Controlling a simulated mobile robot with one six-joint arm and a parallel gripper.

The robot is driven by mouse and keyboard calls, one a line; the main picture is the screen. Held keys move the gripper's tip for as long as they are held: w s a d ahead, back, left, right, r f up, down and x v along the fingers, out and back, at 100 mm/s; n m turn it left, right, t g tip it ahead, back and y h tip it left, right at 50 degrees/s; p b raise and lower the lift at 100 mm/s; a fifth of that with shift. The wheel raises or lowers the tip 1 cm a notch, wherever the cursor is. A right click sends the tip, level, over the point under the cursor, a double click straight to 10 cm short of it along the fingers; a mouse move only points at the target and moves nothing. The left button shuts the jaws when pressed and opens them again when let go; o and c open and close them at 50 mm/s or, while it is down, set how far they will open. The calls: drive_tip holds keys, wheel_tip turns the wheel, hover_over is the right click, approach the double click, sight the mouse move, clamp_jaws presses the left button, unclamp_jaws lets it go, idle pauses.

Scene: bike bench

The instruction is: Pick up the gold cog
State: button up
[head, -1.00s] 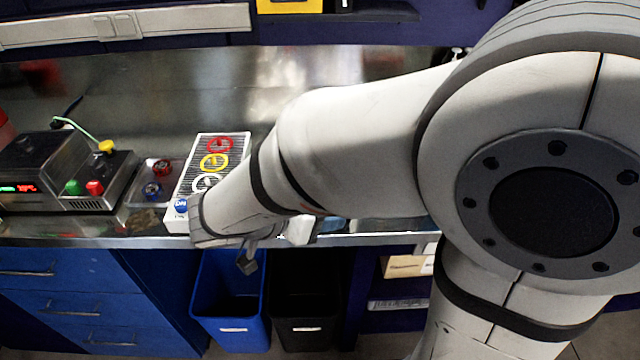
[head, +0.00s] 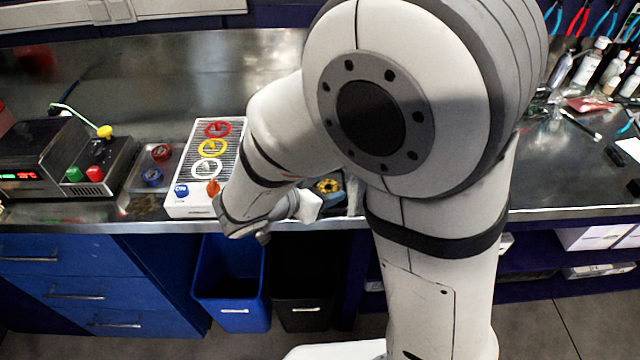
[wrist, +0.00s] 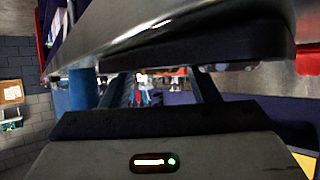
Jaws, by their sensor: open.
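A gold round piece that looks like the gold cog (head: 327,186) lies on the bench just right of my wrist in the head view. My arm hides part of it, so its full outline is unclear. In the wrist view my gripper (wrist: 145,88) is open, with nothing held between the two fingers. The gold cog cannot be made out in the wrist view.
A white panel (head: 178,211) with red, yellow and white rings lies left of my wrist, an orange piece (head: 213,187) on it. A tray (head: 135,186) holds red and blue knobs. Blue (head: 232,290) and black (head: 302,290) bins stand below. Bottles (head: 590,62) stand at right.

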drive_tip(key=shift+c, duration=0.2)
drive_tip(key=c, duration=0.7)
drive_tip(key=shift+r, duration=0.1)
drive_tip(key=shift+c, duration=0.2)
